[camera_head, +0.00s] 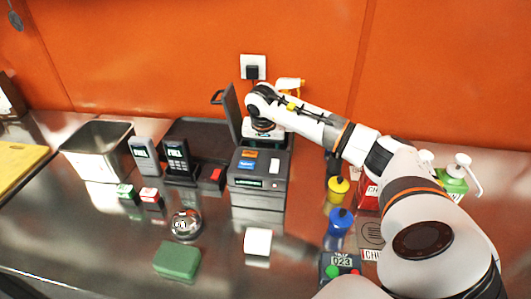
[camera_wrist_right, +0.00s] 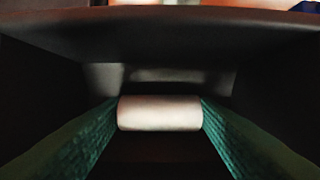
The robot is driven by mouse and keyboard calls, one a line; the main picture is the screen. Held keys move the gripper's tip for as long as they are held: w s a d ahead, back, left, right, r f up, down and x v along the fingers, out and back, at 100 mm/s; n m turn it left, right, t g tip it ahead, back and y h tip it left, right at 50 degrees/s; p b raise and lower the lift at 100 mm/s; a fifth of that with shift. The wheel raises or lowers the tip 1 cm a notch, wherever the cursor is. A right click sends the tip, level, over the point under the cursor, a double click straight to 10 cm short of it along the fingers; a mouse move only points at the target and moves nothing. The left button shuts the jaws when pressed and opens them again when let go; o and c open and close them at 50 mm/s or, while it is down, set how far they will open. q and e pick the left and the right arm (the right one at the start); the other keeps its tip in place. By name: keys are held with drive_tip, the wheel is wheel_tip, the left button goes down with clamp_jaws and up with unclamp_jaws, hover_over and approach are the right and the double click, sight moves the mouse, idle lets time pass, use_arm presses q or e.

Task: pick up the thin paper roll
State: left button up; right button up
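A pale paper roll (camera_wrist_right: 160,113) lies crosswise in a dark cavity in the right wrist view. The green-padded fingers of my right gripper (camera_wrist_right: 160,105) stand at its two ends; whether they press on it cannot be told. In the head view my right arm reaches to the dark printer (camera_head: 258,172) with its lid (camera_head: 232,112) raised, and the gripper is down at the opening behind its front panel. The roll inside is hidden or unclear there. A second white roll (camera_head: 258,241) sits on the counter in front of the printer. My left gripper is not in view.
Left of the printer stand a card terminal (camera_head: 180,160), a grey handheld device (camera_head: 145,156) and a metal bin (camera_head: 98,150). A green block (camera_head: 177,259) and a glass dome (camera_head: 186,224) are in front. Blue (camera_head: 341,221) and yellow (camera_head: 338,190) bottles stand at right.

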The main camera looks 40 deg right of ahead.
drive_tip(key=c, duration=0.5)
drive_tip(key=shift+o, duration=0.2)
